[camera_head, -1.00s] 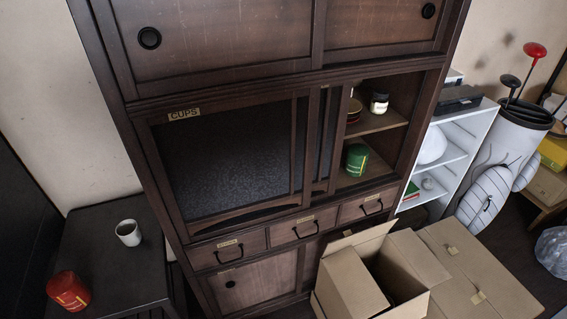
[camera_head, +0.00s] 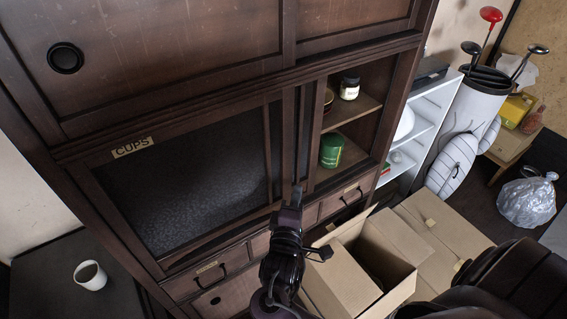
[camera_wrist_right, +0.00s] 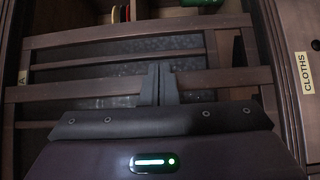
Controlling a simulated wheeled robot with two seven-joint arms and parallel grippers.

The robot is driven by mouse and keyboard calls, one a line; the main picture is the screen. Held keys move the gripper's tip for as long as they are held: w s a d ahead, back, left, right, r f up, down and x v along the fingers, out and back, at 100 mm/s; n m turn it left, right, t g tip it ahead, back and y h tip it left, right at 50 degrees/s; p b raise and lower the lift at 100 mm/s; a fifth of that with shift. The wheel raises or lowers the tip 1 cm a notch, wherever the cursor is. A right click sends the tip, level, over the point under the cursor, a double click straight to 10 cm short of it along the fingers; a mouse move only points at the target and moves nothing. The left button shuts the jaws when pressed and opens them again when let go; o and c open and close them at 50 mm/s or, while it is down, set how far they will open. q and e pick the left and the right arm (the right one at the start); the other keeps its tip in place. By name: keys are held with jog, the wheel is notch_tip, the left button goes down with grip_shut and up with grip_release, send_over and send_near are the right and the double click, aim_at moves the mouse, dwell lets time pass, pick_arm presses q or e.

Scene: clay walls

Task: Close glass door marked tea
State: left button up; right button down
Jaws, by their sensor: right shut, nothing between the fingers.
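The cabinet has sliding glass doors. The door marked CUPS (camera_head: 185,170) covers the left and middle. The tea door (camera_head: 306,130) sits mostly behind it, with only a narrow strip of stile and glass showing. In the wrist view, turned sideways, a label ending in A (camera_wrist_right: 22,80) shows at the left edge. My left gripper is out of view.
An open cardboard box (camera_head: 375,265) stands low in front, right of my right gripper. Drawers (camera_head: 345,197) lie under the doors, one labelled CLOTHS (camera_wrist_right: 307,73). A white shelf unit (camera_head: 420,125) and golf bag (camera_head: 465,130) stand at right. A white mug (camera_head: 90,275) is at lower left.

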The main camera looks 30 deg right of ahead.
aim_at(309, 158)
jog(key=x, duration=0.8)
jog(key=shift+w+d+r+p, duration=0.1)
jog(key=shift+d+r+p, duration=0.1)
jog(key=shift+d+p, duration=0.15)
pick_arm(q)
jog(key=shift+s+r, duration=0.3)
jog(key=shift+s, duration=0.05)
pick_arm(e)
jog(key=shift+w+d, duration=0.4)
jog(key=shift+w, duration=0.05)
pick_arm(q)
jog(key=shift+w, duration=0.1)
pick_arm(e)
jog(key=shift+d, duration=0.1)
jog(key=shift+d, duration=0.25)
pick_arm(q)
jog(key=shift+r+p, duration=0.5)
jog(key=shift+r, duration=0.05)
pick_arm(e)
jog(key=w+d, duration=0.2)
jog(key=d, duration=2.5)
jog(key=shift+d+r, duration=0.1)
jog(key=shift+r, duration=0.05)
